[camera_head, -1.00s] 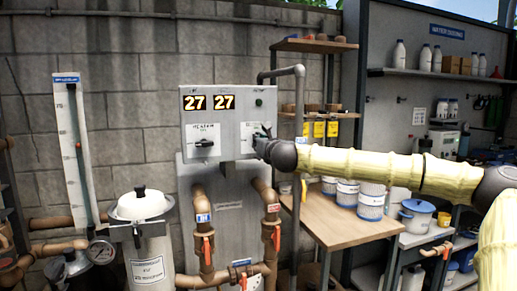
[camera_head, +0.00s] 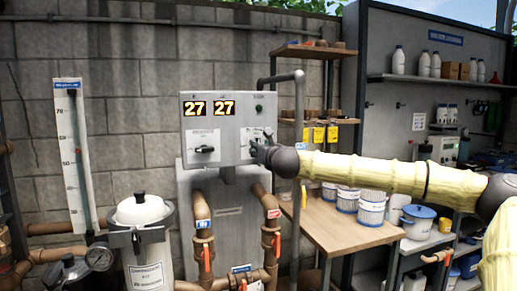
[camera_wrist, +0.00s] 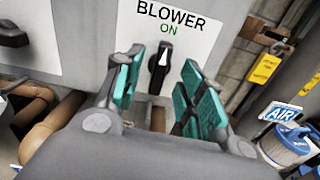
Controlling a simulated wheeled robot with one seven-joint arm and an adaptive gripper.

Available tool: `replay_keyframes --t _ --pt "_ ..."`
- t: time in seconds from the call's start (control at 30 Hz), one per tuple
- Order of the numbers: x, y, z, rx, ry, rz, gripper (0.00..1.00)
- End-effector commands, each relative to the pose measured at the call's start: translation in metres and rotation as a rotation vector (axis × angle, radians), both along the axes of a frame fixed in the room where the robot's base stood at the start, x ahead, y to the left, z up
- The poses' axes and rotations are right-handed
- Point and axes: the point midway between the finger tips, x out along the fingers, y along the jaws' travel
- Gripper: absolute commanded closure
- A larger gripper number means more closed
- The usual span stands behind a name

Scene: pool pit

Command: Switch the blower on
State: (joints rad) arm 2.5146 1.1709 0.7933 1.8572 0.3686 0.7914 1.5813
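The blower switch (camera_wrist: 160,62) is a black rotary knob with a white pointer mark, on a white plate lettered BLOWER with a green ON. Its pointer is nearly upright, leaning slightly right towards ON. In the head view it is hidden by my gripper (camera_head: 263,143) at the right of the grey control box (camera_head: 229,122). In the wrist view my gripper (camera_wrist: 161,80) is open, with one teal-padded finger on each side of the knob. Gaps show between the pads and the knob. A small green lamp (camera_head: 259,108) sits above; I cannot tell whether it is lit.
Another black knob (camera_head: 204,149) lies left on the box, under two displays reading 27. Pipes with orange-red valve handles (camera_head: 207,255) run below. A white-lidded filter (camera_head: 140,208) stands left. A wooden table with tubs (camera_head: 347,199) stands right, below my arm.

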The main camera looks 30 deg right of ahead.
Motion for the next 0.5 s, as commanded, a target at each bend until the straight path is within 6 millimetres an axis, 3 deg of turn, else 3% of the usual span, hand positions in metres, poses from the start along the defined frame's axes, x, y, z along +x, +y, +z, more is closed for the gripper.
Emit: replay_keyframes --t 0.5 --pt "-0.053 0.013 0.0 0.001 -0.001 0.001 0.61"
